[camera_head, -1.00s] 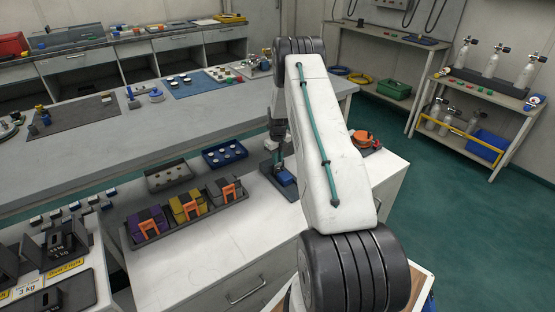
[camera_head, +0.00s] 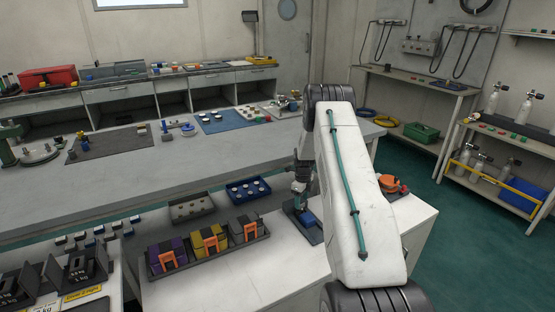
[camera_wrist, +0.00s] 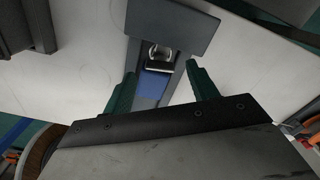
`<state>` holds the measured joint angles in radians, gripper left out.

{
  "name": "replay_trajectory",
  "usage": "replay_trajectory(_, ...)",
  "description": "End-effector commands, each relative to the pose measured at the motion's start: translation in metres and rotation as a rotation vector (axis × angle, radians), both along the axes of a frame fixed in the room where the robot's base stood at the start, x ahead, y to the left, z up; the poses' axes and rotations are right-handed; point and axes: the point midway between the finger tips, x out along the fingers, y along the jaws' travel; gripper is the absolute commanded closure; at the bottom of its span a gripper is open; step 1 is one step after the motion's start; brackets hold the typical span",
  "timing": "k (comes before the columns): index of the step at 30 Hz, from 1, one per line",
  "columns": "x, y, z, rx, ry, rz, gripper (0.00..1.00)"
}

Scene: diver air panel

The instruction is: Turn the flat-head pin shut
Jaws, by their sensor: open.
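A blue block (camera_head: 308,217) sits on a dark plate (camera_head: 316,235) on the white cabinet top. In the wrist view the blue block (camera_wrist: 156,86) has a small silver U-shaped metal piece (camera_wrist: 160,51) and a dark bar at its far end. I cannot tell clearly which part is the flat-head pin. My gripper (camera_wrist: 164,88) is open, its two green fingers on either side of the blue block, with gaps to both sides. Nothing is between the fingertips that I can see gripped. In the head view my gripper (camera_head: 299,203) points down over the block.
A tray with purple, yellow and grey boxes (camera_head: 209,243) stands to the left. A grey tray (camera_head: 192,207) and a blue tray (camera_head: 249,189) of round pieces lie behind. An orange-red item (camera_head: 390,184) sits to the right.

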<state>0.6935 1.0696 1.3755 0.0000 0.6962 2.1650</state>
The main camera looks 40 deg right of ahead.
Motion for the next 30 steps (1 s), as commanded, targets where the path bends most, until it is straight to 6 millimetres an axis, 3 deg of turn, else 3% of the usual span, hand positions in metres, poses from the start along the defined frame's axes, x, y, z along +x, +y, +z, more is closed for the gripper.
replay_trajectory(30,-0.0001,0.0000,-0.0001,0.000,0.000,1.366,0.42)
